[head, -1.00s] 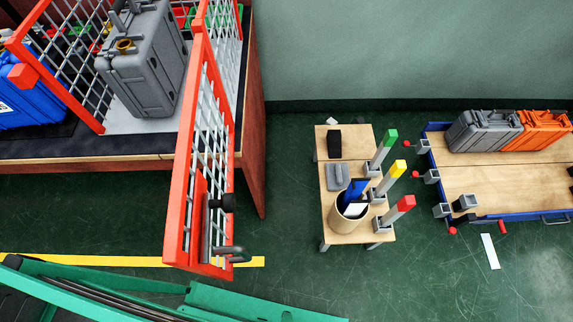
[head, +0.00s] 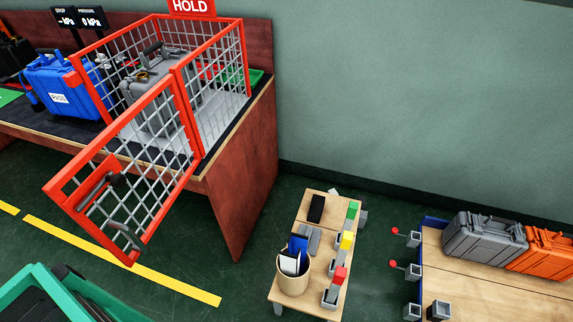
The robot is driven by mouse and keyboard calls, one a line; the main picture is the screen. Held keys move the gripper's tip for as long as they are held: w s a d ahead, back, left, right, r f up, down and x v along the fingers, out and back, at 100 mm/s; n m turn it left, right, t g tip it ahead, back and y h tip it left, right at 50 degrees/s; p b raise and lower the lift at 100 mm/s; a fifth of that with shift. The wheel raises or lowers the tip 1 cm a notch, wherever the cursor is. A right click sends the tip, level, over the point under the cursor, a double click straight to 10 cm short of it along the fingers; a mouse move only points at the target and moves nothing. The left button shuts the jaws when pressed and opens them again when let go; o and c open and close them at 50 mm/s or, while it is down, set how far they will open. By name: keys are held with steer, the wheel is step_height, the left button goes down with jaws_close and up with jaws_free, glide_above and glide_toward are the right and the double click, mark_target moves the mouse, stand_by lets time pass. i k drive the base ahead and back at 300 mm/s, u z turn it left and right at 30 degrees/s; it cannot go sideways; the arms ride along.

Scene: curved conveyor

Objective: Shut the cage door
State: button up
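The cage door (head: 131,177) is a red frame with grey wire mesh. It stands swung open, out over the front edge of the bench, joined at its right side to the cage's front right post. A dark latch block and a grey handle (head: 126,236) sit near its free end. The red cage (head: 238,62) stands on the bench under a red HOLD sign (head: 193,6). A grey case (head: 163,95) is inside it. My gripper is not in view.
A blue case (head: 62,84) stands on the bench (head: 240,165) left of the cage. A small wooden table (head: 316,211) with a cup and colored markers is at lower middle. A blue-edged cart (head: 470,275) with grey and orange cases is at right. Green floor lies between.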

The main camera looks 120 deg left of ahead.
mark_target(53, 189)
steer(key=i, duration=1.25)
steer(key=u, duration=4.9)
steer(key=i, duration=1.05)
